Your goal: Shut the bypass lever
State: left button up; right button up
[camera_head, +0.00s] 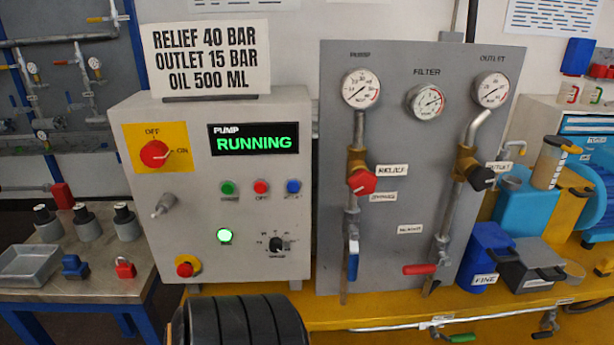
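A grey gauge panel (390,150) stands right of the pump box. Low on its left pipe a blue lever (353,262) hangs straight down along the pipe. On its right pipe a red lever (420,269) lies level, across the pipe. A green lever (460,338) sits at the bottom edge, along the low horizontal pipe (490,316). Small labels near the levers are too blurred to read, so I cannot tell which lever is the bypass. A red RELIEF knob (362,182) and a black OUTLET knob (482,178) sit above.
The pump box (215,120) shows RUNNING, with a red switch (154,154) at ON. Blue and grey containers (487,250) crowd the yellow bench to the right. The space before the panel looks clear.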

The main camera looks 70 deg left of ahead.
aim_at(354, 260)
jog(key=u, duration=1.85)
